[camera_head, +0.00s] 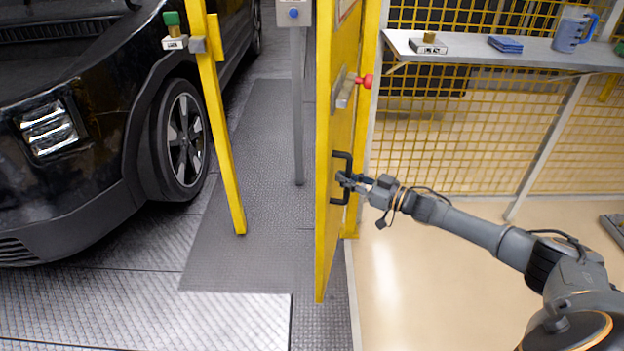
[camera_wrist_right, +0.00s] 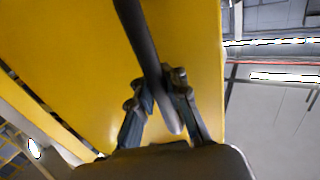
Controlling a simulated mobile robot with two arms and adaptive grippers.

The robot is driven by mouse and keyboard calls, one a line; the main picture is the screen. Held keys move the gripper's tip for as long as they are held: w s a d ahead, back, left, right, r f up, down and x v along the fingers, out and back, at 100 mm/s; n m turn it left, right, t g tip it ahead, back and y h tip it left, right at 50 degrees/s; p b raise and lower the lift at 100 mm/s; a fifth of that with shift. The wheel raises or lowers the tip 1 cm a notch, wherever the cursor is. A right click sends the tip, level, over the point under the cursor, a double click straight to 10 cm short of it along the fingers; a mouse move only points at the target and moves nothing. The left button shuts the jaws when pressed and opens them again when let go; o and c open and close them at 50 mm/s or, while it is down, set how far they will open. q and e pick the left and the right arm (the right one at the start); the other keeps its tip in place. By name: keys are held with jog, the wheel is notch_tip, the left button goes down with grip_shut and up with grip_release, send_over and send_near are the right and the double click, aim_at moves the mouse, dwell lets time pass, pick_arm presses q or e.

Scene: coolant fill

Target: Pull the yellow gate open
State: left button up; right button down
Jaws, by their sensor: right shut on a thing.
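The yellow gate (camera_head: 338,130) stands swung out from the yellow post (camera_head: 215,110) on the left, seen nearly edge-on, with a clear gap between the two. It carries a black pull handle (camera_head: 341,198) and a latch with a red knob (camera_head: 364,81) above it. My right gripper (camera_head: 347,180) is shut on the black handle. In the right wrist view the handle bar (camera_wrist_right: 145,45) runs between the two fingers (camera_wrist_right: 160,95), with the yellow panel (camera_wrist_right: 75,60) behind. My left gripper is not in view.
A black car (camera_head: 70,120) stands on the left beyond the post. A shelf (camera_head: 490,51) with a blue jug (camera_head: 572,30) and blue cloths (camera_head: 506,44) is on the right before yellow mesh. The beige floor (camera_head: 440,290) right of the gate is clear.

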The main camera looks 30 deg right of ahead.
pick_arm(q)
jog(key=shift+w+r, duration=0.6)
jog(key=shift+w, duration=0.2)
pick_arm(e)
jog(key=s+d, duration=0.4)
jog(key=d, duration=0.2)
jog(key=shift+s+d+f, duration=0.3)
jog(key=shift+f, duration=0.05)
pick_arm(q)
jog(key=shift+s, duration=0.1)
pick_arm(e)
jog(key=c, duration=1.6)
grip_release()
jog(key=shift+c, duration=0.2)
jog(key=o, duration=0.3)
jog(key=shift+s+r, duration=0.1)
jog(key=shift+s, duration=0.05)
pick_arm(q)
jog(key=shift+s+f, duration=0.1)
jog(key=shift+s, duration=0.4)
pick_arm(e)
jog(key=shift+o, duration=0.2)
jog(key=shift+d+r, duration=0.1)
jog(key=shift+r, duration=0.05)
